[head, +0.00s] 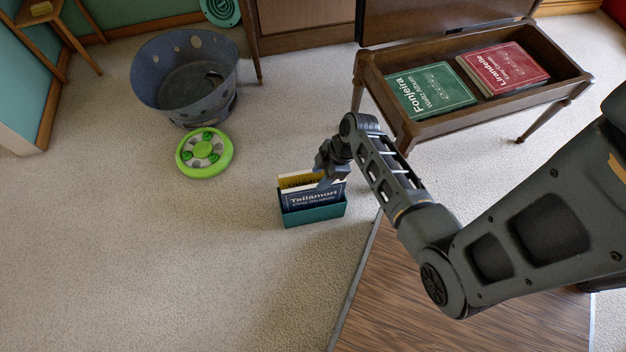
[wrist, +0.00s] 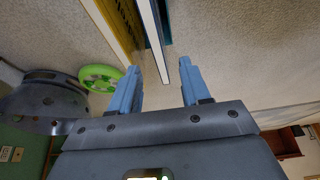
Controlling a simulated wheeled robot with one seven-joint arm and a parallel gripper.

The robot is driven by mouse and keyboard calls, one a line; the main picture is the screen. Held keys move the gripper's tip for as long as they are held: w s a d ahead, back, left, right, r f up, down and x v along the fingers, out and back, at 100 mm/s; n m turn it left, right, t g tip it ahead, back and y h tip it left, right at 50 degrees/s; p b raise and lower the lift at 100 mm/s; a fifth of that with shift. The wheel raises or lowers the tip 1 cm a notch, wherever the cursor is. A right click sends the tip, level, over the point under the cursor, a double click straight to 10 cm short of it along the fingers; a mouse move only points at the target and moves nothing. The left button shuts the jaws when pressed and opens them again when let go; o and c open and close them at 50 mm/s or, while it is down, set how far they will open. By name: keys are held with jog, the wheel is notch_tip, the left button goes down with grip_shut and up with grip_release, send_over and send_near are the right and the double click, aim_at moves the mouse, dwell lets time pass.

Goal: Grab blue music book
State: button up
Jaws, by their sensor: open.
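The blue music book (head: 312,198), with white lettering, stands upright in a small teal holder (head: 315,217) on the carpet. A yellow book (head: 296,180) stands behind it in the same holder. My gripper (head: 327,178) points down over the holder at the blue book's top edge and covers part of it. In the wrist view my gripper (wrist: 160,68) is open. A pale book edge (wrist: 154,38) reaches in between its two fingertips, with a gap on both sides. The yellow book (wrist: 118,25) shows to the left there.
A brown piano bench (head: 400,125) with an open top holds a green book (head: 430,90) and a red book (head: 503,69). A grey tub (head: 185,85) and a green round toy (head: 204,153) stand at left. The wooden platform (head: 440,325) lies near the holder. Carpet left is clear.

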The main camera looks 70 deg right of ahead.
aim_at(314, 186)
jog(key=shift+w+d+f, duration=0.1)
jog(key=shift+w+f, duration=0.1)
jog(key=shift+f, duration=0.6)
jog(key=shift+b+x, duration=1.6)
jog(key=shift+x, duration=1.55)
jog(key=shift+s+f, duration=0.1)
jog(key=shift+f, duration=0.15)
jog(key=shift+c, duration=0.4)
grip_shut()
